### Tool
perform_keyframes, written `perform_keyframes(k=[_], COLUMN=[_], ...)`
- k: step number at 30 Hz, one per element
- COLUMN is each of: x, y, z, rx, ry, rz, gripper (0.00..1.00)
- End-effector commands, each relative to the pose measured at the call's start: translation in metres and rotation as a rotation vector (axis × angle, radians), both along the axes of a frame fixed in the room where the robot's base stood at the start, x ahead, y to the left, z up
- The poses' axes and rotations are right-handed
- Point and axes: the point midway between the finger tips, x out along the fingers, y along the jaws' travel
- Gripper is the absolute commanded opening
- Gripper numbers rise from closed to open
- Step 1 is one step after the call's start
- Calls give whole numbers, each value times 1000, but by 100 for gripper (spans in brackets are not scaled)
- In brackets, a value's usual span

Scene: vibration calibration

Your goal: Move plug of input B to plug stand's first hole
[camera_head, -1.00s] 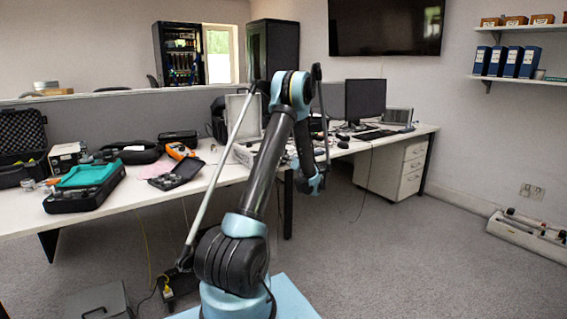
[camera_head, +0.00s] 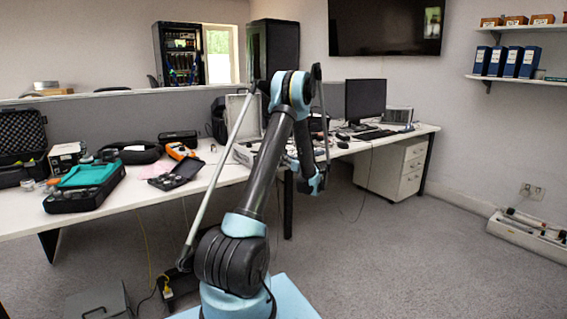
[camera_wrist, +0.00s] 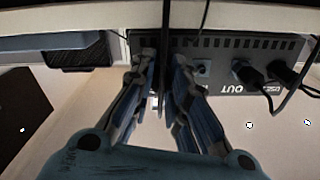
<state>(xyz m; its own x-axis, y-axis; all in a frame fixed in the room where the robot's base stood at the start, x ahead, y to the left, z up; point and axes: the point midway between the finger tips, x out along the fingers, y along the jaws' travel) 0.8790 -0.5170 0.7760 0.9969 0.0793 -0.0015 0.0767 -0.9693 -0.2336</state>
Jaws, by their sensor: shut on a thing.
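In the wrist view my gripper (camera_wrist: 161,88) is shut on a thin dark plug (camera_wrist: 158,75), largely hidden between the fingers, with a black cable running up from it. The fingers are in front of a dark grey box (camera_wrist: 225,62) with an upside-down "OUT" label. Whether the held plug touches the box is unclear. I cannot make out the plug stand.
Black cables cross the right of the wrist view close to the box. In the head view the white desk (camera_head: 215,165) holds an open case (camera_head: 245,115), a monitor (camera_head: 365,100) and an open black tray (camera_head: 176,176). Grey carpet (camera_head: 400,260) is free at the right.

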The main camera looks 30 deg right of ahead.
Motion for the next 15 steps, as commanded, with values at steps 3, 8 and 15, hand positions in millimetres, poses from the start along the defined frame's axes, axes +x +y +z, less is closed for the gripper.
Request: perform_keyframes(k=[3,8,15], x=[0,0,0], y=[0,0,0], z=[0,0,0], rx=[-59,-71,-70], ry=[-5,-6,-6], rz=[0,0,0], gripper=[0,0,37])
